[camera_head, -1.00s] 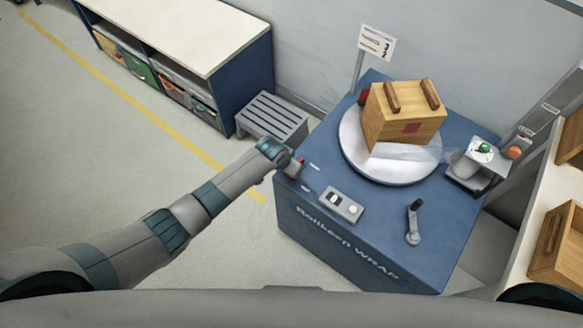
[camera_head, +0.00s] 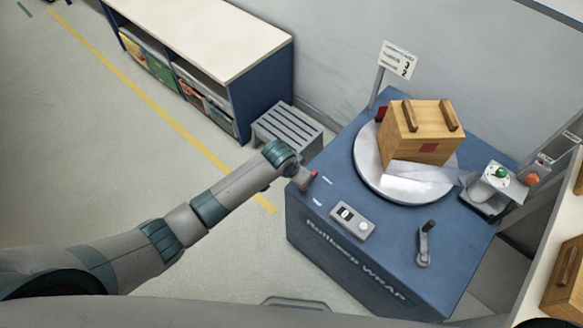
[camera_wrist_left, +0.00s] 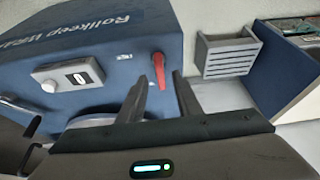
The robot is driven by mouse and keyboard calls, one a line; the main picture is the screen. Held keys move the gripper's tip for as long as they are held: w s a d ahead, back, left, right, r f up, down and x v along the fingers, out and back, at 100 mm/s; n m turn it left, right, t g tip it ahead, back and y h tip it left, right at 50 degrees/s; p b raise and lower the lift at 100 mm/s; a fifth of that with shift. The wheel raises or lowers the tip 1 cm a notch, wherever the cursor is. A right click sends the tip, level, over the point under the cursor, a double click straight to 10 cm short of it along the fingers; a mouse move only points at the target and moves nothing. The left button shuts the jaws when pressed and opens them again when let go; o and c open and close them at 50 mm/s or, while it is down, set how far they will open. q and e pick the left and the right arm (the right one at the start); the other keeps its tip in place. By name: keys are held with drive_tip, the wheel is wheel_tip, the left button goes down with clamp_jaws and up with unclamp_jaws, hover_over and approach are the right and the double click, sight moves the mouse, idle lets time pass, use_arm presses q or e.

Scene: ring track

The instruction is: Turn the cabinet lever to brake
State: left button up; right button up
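A blue wrapping cabinet (camera_head: 340,250) stands at the right in the head view. In the head view my wrist (camera_head: 280,155) hides most of the fingers. My right gripper is not in view.
On the cabinet are a turntable (camera_head: 368,180) with a wooden crate (camera_head: 417,135), a switch box (camera_head: 352,220), a crank (camera_head: 424,245) and a film roll unit (camera_head: 492,187). A slatted grey stool (camera_head: 286,130) and shelf (camera_head: 270,90) stand behind my arm. Floor at left is clear.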

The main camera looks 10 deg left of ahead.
use_arm(q)
drive_tip(key=b+v, duration=0.1)
drive_tip(key=v, duration=1)
drive_tip(key=shift+r, duration=0.3)
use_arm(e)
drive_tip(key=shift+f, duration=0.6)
use_arm(q)
drive_tip(key=shift+a+f, duration=0.1)
drive_tip(key=shift+f, duration=0.05)
